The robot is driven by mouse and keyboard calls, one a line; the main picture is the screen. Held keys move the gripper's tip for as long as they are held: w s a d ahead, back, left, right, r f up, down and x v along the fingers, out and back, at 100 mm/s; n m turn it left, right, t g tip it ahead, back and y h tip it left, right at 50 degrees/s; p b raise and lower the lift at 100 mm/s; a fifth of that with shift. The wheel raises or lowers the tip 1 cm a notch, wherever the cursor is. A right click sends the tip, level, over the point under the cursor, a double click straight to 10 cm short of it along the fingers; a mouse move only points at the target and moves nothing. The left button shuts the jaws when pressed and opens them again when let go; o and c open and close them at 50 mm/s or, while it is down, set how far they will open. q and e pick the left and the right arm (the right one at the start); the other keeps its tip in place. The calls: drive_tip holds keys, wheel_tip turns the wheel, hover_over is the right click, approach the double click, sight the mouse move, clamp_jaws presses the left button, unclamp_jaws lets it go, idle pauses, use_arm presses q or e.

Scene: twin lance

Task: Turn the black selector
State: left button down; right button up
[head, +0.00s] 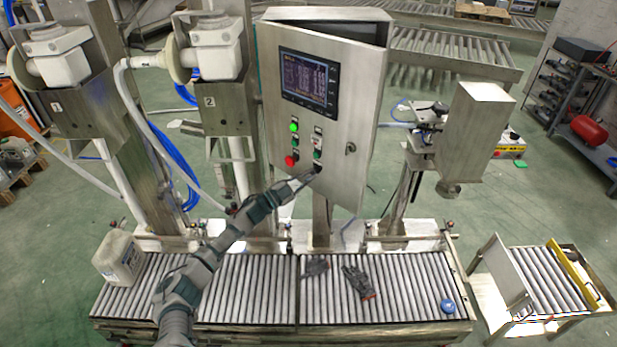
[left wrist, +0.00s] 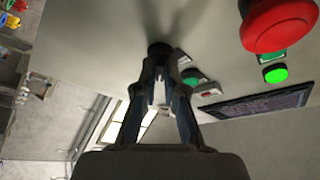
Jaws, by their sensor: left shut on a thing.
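The black selector (left wrist: 159,48) is a small dark knob on the grey control cabinet door (head: 340,120). In the left wrist view it sits right at the fingertips. My left gripper (head: 312,175) reaches up from the lower left to the lower part of the door. In the left wrist view my left gripper (left wrist: 160,62) has its fingertips closed together on the selector. The fingers partly hide the knob, and its pointing angle cannot be made out. My right gripper is not in view.
A red emergency button (head: 291,160) and a lit green button (head: 294,127) sit left of the selector. A screen (head: 309,80) is above. Below are a roller conveyor (head: 250,290), a white jug (head: 118,260) and dark gloves (head: 357,281). A steel box (head: 475,130) stands right.

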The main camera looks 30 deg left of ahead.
use_arm(q)
drive_tip(key=shift+f, duration=0.2)
idle(0.3)
drive_tip(key=c, duration=1.3)
unclamp_jaws()
drive_tip(key=shift+o, duration=0.2)
drive_tip(key=shift+w+a, duration=0.1)
drive_tip(key=v, duration=1.2)
drive_tip(key=shift+a, duration=0.1)
